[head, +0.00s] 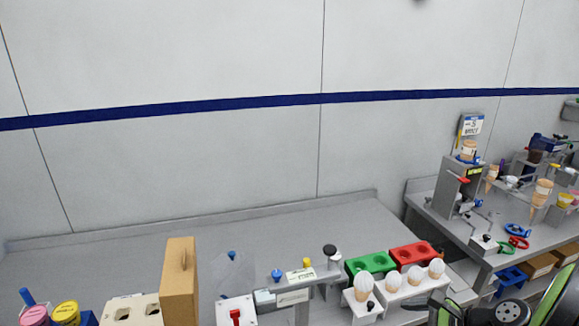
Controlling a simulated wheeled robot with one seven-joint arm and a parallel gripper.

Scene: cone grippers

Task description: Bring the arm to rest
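Part of my arm (510,313), black with bright green bands, shows at the bottom right corner, cut off by the frame's lower and right edges. It lies in front of the right-hand bench. I cannot make out my gripper or its fingers here, nor anything held.
A grey bench (290,222) runs along the white wall, its back area bare. Along its front stand a brown box (180,282), a green block (371,263), a red block (415,255) and white holders with pale cones (363,287). A second bench (425,204) at right carries a dispenser and more cones.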

